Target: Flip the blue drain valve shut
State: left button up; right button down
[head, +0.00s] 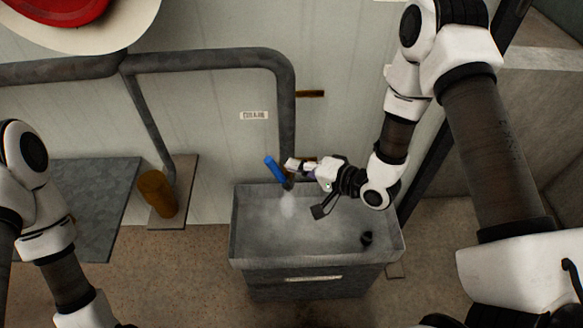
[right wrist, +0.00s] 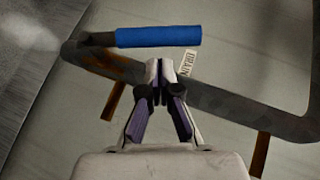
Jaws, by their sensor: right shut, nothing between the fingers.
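The blue drain valve handle (head: 275,169) sits at the lower end of the grey drain pipe (head: 287,110), above the metal basin. It tilts up to the left in the head view. The handle also shows in the right wrist view (right wrist: 158,37), lying across the picture just beyond my fingertips. My right gripper (head: 293,165) is shut and empty, close to the right of the handle; in the right wrist view its fingertips (right wrist: 160,70) are together below the handle.
The grey metal basin (head: 240,240) stands under the pipe, with a dark round spot inside at right. A small drain label (head: 254,115) is on the wall. A rusty cylinder (head: 157,194) and a grey plate (head: 100,200) are at left. Bare floor lies around the basin.

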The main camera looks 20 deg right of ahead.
jog(key=shift+a+f, duration=0.2)
jog(key=shift+a, duration=0.45)
jog(key=shift+w+a+g+p, duration=0.1)
jog(key=shift+a+g+p, duration=0.2)
jog(key=shift+p, duration=0.1)
